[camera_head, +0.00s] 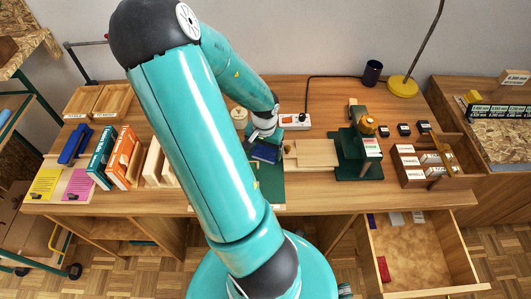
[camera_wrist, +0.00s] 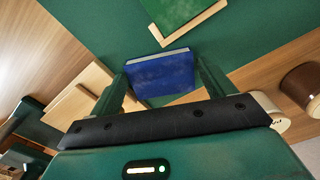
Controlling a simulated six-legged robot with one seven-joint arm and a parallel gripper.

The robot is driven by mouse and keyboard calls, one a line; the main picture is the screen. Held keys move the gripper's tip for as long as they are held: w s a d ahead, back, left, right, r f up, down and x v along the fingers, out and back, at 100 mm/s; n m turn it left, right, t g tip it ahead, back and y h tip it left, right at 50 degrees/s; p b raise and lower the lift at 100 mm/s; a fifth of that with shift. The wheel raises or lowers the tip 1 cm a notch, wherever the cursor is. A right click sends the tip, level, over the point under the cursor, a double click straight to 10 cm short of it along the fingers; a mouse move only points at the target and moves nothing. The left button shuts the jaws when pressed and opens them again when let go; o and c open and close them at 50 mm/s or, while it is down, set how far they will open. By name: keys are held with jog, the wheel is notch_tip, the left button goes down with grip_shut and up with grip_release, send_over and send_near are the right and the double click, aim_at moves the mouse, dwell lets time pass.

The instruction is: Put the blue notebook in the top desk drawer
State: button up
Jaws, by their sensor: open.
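The blue notebook (camera_head: 265,153) lies on a green mat (camera_head: 270,185) on the desk, just below my gripper (camera_head: 262,138) in the head view. In the wrist view the blue notebook (camera_wrist: 160,75) shows between the two green fingers of my gripper (camera_wrist: 163,82). The fingers are open, one on each side of it; I cannot tell whether either touches it. The desk drawer (camera_head: 440,285) at the lower right is pulled open. A small red item lies inside, with a few small items at its back edge.
Books (camera_head: 125,155) stand at the left of the desk. A wooden board (camera_head: 316,153) and a green stand (camera_head: 358,160) are right of the notebook. A divided wooden box (camera_head: 410,180) stands above the drawer. A yellow-based lamp (camera_head: 403,86) and dark cup (camera_head: 372,72) are behind. The drawer's middle is clear.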

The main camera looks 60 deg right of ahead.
jog(key=shift+f, duration=0.55)
jog(key=shift+c, duration=0.2)
jog(key=c, duration=0.7)
jog(key=shift+d+r, duration=0.1)
jog(key=shift+r, duration=0.15)
